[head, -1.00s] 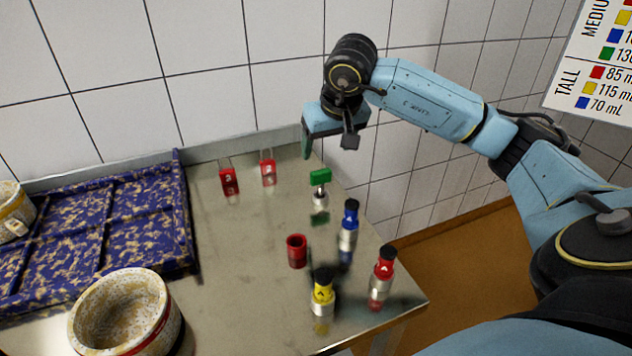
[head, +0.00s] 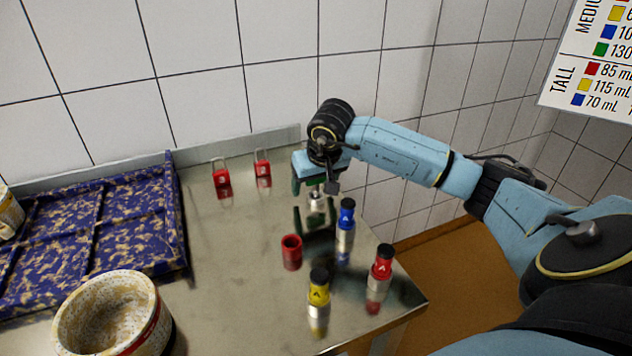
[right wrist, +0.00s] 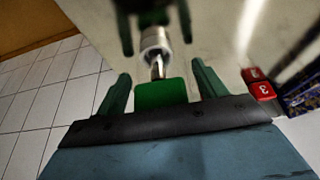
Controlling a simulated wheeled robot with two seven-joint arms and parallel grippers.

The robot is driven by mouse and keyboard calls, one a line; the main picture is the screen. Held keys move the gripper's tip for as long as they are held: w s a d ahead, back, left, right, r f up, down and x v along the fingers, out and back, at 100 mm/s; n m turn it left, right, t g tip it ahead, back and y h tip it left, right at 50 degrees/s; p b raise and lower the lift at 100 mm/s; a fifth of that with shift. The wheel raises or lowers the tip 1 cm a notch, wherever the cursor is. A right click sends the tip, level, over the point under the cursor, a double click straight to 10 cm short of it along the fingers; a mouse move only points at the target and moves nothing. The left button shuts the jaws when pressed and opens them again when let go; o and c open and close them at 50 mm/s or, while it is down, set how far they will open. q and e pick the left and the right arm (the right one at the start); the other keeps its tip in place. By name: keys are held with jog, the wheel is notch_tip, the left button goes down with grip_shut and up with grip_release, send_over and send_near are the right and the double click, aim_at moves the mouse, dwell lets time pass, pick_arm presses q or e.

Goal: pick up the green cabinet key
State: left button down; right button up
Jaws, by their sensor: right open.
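The green cabinet key (right wrist: 160,94) stands upright, its metal shaft in a silver cylinder (right wrist: 155,41) on the metal table. In the head view the cylinder (head: 315,202) shows just below my right gripper (head: 314,187), which largely covers the key. The right gripper is open, pointing down, with one green finger on each side of the key's green head. In the right wrist view gaps show between the fingers and the head. My left gripper is not in view.
A red cup (head: 291,252), a yellow bottle (head: 319,288) and a red bottle (head: 381,270) stand nearer. Two red padlocks (head: 222,180) are at the back.

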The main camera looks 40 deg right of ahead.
jog(key=c, duration=1.1)
jog(key=shift+o, duration=0.2)
jog(key=shift+r, duration=0.1)
